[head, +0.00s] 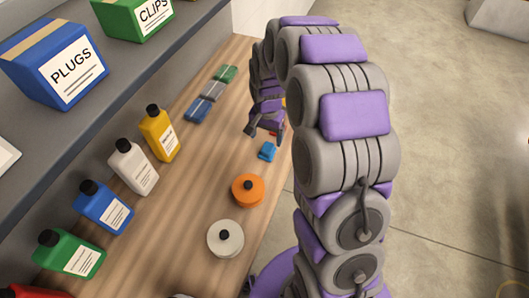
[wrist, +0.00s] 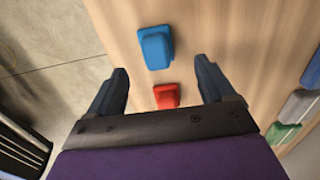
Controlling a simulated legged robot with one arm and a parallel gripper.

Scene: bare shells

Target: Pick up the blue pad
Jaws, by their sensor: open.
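A small blue pad (head: 267,151) lies on the wooden bench near its right edge. It also shows in the wrist view (wrist: 155,47), above centre, with a raised block on a wider base. My gripper (head: 264,133) is open, empty and pointing down at the bench, just beyond the blue pad in the head view. In the wrist view my gripper (wrist: 160,70) has its fingers apart, with the blue pad mostly ahead of the fingertips. A red piece (wrist: 166,96) shows between the fingers. My arm hides part of the bench.
A row of blue (head: 197,110), grey (head: 212,90) and green (head: 225,74) pieces lies left of my gripper. Several bottles line the left side under a shelf with boxes. Open floor lies right of the bench.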

